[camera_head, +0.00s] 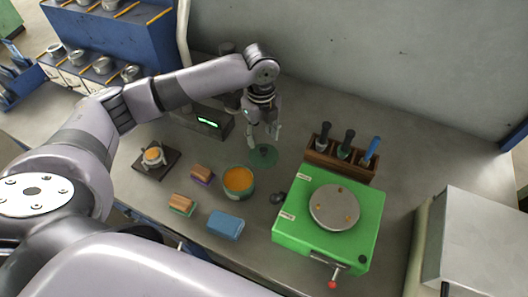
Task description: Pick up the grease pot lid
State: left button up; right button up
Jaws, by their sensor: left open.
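The grease pot (238,181) stands uncovered on the bench, with orange grease showing in it. A flat dark green disc, which looks like the grease pot lid (264,157), lies on the bench just behind and right of the pot. My left gripper (264,136) is open and points down, right above the lid's far edge. Its fingers look empty. I cannot tell whether the fingertips touch the lid. My right gripper is not in view.
A green machine with a round plate (310,238) stands at the right. Behind it is a wooden rack (323,158) with several handled tools. Brushes (202,174), a blue box (226,225) and a dark plate (139,166) lie left and in front. A display box (189,118) stands behind.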

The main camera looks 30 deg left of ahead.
aim_at(263, 149)
pick_arm(q)
jog(key=shift+s+f, duration=0.2)
jog(key=shift+f, duration=0.25)
jog(key=shift+d+f+p, duration=0.1)
jog(key=shift+f+p, duration=0.25)
jog(key=f, duration=0.2)
jog(key=f+p, duration=0.1)
jog(key=f, duration=0.1)
jog(key=shift+w+d+f, duration=0.1)
jog(key=shift+w+f, duration=0.1)
grip_shut()
